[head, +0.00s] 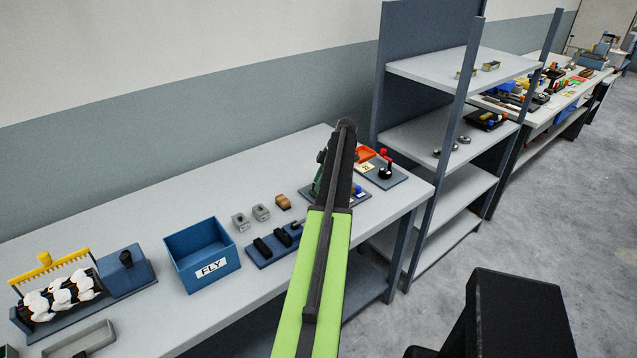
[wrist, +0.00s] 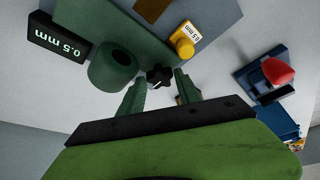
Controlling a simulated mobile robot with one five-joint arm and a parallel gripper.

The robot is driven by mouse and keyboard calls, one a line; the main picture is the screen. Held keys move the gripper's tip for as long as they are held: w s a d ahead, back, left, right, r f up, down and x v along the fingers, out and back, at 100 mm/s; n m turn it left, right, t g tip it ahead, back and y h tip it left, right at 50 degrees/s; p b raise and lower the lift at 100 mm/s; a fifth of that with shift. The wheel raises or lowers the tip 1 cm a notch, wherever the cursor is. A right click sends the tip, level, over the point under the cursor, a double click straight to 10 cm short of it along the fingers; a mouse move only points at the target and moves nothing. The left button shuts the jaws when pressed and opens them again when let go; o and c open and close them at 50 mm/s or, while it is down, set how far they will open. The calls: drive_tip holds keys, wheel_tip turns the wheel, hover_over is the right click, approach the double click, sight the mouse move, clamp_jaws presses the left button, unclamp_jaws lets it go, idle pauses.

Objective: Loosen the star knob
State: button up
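The star knob (wrist: 158,77) is small, black and lobed, and shows in the wrist view beside a green round cylinder (wrist: 112,70). My gripper (wrist: 158,82) is open, with one dark green finger on each side of the knob. A gap shows between each finger and the knob, so neither appears to touch it. How far the fingertips reach along the knob's height I cannot tell. In the head view my arm hides the knob and the gripper; only a bit of a green fixture (head: 318,182) shows beside the arm on the bench.
In the wrist view a black block marked 0.5 mm (wrist: 57,42), a yellow tagged piece (wrist: 184,39) and a red-topped blue device (wrist: 278,72) surround the knob. The head view shows a blue FLY bin (head: 203,252) on the bench and a shelf rack (head: 455,65) at right.

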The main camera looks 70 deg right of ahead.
drive_tip(key=shift+r, duration=0.15)
drive_tip(key=p+v, duration=1.6)
drive_tip(key=v, duration=0.1)
